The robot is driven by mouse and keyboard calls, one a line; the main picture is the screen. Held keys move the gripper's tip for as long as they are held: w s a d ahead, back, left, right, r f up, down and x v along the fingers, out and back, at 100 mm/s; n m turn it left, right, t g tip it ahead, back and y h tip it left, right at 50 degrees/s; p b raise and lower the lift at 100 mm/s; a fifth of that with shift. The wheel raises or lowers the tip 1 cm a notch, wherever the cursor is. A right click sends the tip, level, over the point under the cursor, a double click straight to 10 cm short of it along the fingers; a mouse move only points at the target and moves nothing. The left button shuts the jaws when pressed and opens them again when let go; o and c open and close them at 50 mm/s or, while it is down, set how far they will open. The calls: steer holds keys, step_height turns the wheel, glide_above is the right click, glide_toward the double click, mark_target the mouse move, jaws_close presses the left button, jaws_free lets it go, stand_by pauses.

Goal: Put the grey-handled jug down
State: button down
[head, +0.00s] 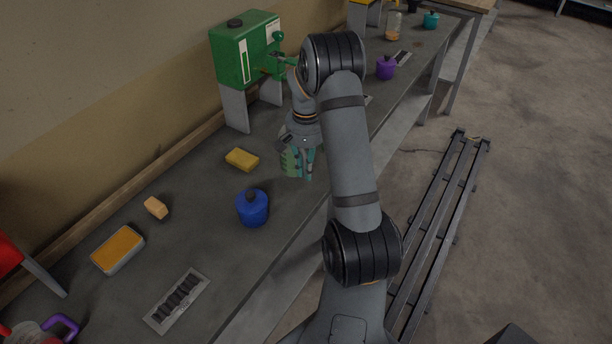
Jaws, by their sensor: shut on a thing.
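My gripper (306,165) points down over the bench in the middle of the head view. It is shut on the grey-handled jug. The jug's pale green, see-through body (288,162) shows just left of the fingers. The gripper and my arm hide most of the jug and its handle. I cannot tell whether its base touches the bench.
A yellow sponge (242,160) and a blue canister (252,207) are nearby. An orange-topped tray (117,250) and slotted plate (177,300) lie nearer.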

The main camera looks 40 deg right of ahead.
steer(key=shift+f+p, duration=0.4)
steer(key=shift+f, duration=1.35)
steer(key=shift+f, duration=0.1)
steer(key=shift+f, duration=0.15)
steer(key=c, duration=1.9)
jaws_free()
steer(key=shift+s, duration=0.1)
steer(key=shift+o, duration=0.7)
step_height(320, 180, up, 12)
steer(key=shift+r+b, duration=0.25)
steer(key=shift+b, duration=0.55)
steer(key=shift+f, duration=0.1)
